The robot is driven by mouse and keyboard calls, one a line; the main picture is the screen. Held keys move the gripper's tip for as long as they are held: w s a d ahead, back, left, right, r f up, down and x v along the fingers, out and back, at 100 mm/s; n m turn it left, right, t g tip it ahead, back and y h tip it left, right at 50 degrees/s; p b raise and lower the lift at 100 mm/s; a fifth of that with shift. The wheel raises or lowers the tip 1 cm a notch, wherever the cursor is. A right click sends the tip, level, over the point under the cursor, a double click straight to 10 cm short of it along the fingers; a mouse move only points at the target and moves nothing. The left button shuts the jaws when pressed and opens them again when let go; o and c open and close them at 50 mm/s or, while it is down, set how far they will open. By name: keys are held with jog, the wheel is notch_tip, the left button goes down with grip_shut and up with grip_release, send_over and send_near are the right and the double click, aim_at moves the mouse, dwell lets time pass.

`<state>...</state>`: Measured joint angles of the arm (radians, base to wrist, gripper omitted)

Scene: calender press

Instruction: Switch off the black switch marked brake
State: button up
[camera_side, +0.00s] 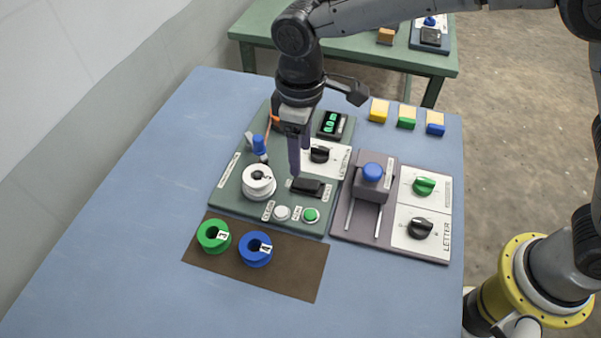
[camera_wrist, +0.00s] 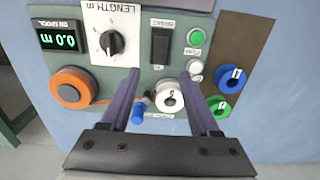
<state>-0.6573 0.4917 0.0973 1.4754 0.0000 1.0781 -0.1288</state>
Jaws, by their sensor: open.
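The black rocker switch (camera_side: 308,187) lies on the dark green panel, with a small label beside it that is too small to read surely. In the wrist view the black switch (camera_wrist: 161,46) is at the upper middle, just beyond the fingertips and roughly centred between them. I cannot tell which way it is tipped. My gripper (camera_side: 300,166) points down over the panel, close behind the switch. In the wrist view my gripper (camera_wrist: 160,75) has its two purple fingers apart with nothing held between them. Contact with the panel cannot be told.
A white spool (camera_side: 259,182) and blue-topped lever (camera_side: 259,145) stand left of the switch. A black dial (camera_side: 319,154) is behind it, white (camera_side: 282,213) and green (camera_side: 311,215) buttons in front. A press with a blue knob (camera_side: 373,172) stands right. The table's left side is clear.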

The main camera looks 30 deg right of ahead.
aim_at(300, 182)
notch_tip(300, 182, down, 8)
jog(key=shift+r, duration=0.2)
grip_shut()
dwell(0.4)
